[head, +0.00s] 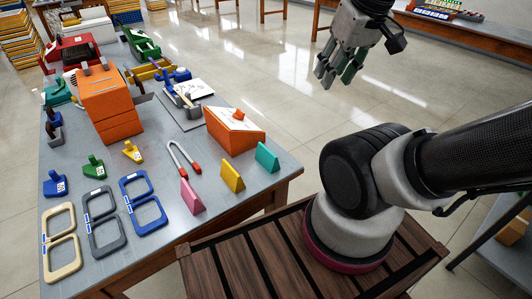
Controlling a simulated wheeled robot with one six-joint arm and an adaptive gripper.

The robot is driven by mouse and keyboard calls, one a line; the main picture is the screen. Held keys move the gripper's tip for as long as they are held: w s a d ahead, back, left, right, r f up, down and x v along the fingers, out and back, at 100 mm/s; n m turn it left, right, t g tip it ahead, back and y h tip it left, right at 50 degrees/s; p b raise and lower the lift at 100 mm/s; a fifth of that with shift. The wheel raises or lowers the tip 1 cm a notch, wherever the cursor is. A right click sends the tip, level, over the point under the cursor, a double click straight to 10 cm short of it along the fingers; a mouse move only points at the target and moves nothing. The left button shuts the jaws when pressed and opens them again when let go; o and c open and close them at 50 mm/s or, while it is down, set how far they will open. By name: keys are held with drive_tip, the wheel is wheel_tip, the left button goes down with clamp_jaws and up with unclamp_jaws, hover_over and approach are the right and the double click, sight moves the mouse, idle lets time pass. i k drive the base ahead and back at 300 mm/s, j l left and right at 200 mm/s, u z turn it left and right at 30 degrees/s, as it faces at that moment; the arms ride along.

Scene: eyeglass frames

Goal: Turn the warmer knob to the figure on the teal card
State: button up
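A teal wedge-shaped card (267,157) stands at the right edge of the grey table; the face turned to me shows no readable figure. Left of it is an orange sloped box (230,143) with a white dial face and a small orange knob (238,114) on top. I take this for the warmer's knob; marks on the dial are too small to read. My gripper (337,76) hangs above the floor, up and right of the box, well apart from the table. Its fingers point down, look parted and hold nothing.
Yellow (232,176) and pink (192,197) wedges stand along the table's front right edge. A red-tipped U-shaped tool (184,158) lies beside the box. Eyeglass-shaped frames (102,217) lie at front left. A tall orange box (112,102) stands behind. Air above the dial looks clear.

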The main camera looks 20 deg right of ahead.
sight(238, 115)
drive_tip(key=i+l+u, duration=0.15)
drive_tip(key=l+u, duration=0.3)
drive_tip(key=l, duration=0.2)
drive_tip(key=l+u, duration=0.95)
drive_tip(key=l, duration=0.3)
drive_tip(key=l+u, duration=0.4)
drive_tip(key=l, duration=0.15)
drive_tip(key=k+l+u, duration=0.2)
drive_tip(key=l+u, duration=0.55)
drive_tip(key=l, duration=0.35)
drive_tip(key=k+l+u, duration=0.1)
drive_tip(key=l+u, duration=0.2)
drive_tip(key=l, duration=0.35)
drive_tip(key=k+l+u, duration=0.45)
drive_tip(key=k+l, duration=0.1)
drive_tip(key=k, duration=0.1)
